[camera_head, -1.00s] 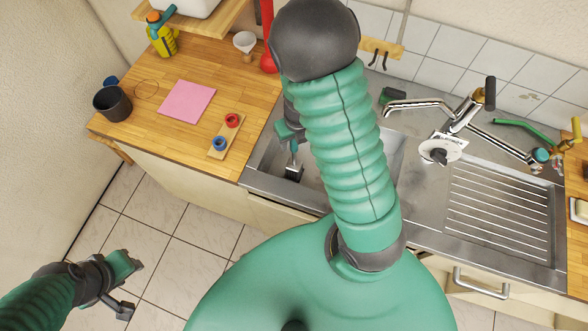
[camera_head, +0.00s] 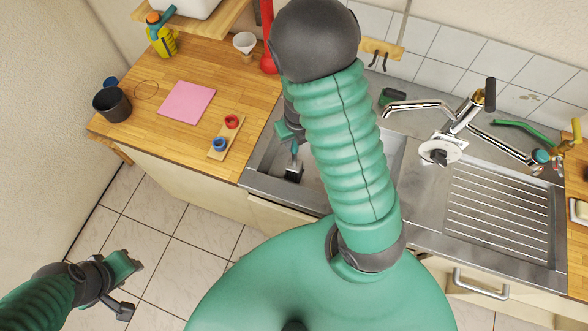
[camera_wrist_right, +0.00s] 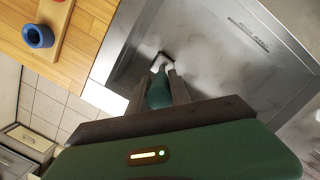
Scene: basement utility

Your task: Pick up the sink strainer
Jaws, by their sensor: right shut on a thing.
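A pale metal disc with a black knob (camera_head: 440,152), which looks like the sink strainer, lies on the sink's deck by the tap, right of my right arm. My right gripper (camera_head: 292,142) is over the left basin, partly hidden by my arm. It is shut on a brush-like tool (camera_head: 294,167) with a teal handle and a dark and white end. In the right wrist view the tool's teal handle (camera_wrist_right: 159,92) sits between the fingers, its end pointing into the basin. My left gripper (camera_head: 128,285) is open and empty above the floor tiles.
The steel sink has a ribbed drainboard (camera_head: 500,215) at right and a tap (camera_head: 462,112) behind. On the wooden counter are a pink cloth (camera_head: 187,102), a dark cup (camera_head: 113,104) and a small board with red and blue rings (camera_head: 226,137).

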